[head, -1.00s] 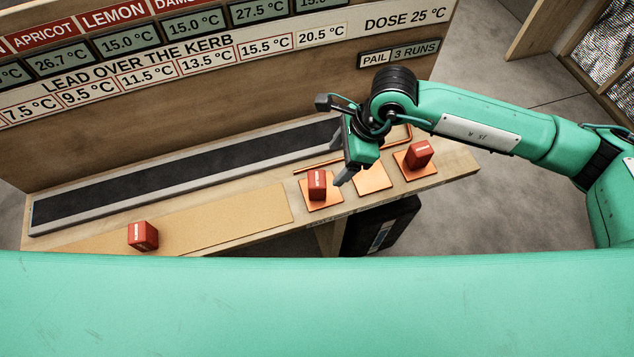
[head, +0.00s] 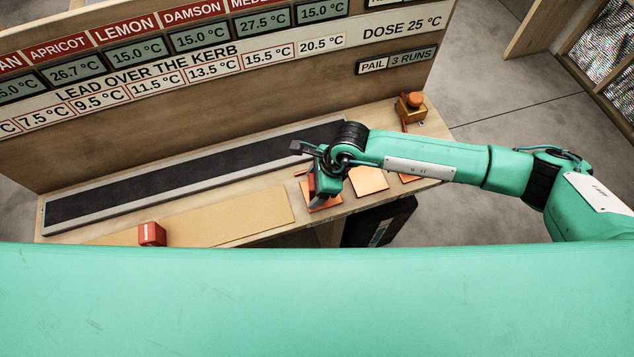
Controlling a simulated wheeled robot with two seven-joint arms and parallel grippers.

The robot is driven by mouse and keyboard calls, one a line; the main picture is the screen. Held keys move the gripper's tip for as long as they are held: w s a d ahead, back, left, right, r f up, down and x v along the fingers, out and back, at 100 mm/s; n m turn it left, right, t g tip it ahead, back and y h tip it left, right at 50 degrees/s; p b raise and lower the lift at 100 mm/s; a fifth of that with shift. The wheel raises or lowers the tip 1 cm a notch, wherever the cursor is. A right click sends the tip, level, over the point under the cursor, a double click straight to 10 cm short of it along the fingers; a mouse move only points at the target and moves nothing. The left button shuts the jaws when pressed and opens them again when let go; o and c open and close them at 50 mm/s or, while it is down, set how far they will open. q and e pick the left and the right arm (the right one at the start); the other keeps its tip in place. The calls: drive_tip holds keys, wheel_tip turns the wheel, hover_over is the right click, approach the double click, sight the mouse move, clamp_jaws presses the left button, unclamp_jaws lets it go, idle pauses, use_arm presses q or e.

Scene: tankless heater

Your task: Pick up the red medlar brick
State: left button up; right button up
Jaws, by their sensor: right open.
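My right gripper (head: 318,196) is open and low over the left copper plate (head: 322,204) at the right part of the bench. A red brick (head: 311,186) on that plate is mostly hidden by the gripper; I cannot tell whether the fingers are around it or touching it. Another red brick (head: 152,234) with a pale label stands at the front left of the bench, partly cut off by my green body. The labels are too small to read, so I cannot tell which brick is the medlar one. My left gripper is not in view.
The middle copper plate (head: 369,180) is bare. My forearm mostly covers the right plate (head: 410,178). A long dark belt (head: 180,178) runs along the back under an upright sign board (head: 220,80). An orange button on a box (head: 411,105) stands at the back right. The tan mat (head: 225,215) is largely clear.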

drive_tip(key=c, duration=1.2)
drive_tip(key=shift+c, duration=0.2)
wheel_tip(320, 180, up, 20)
drive_tip(key=b, duration=0.5)
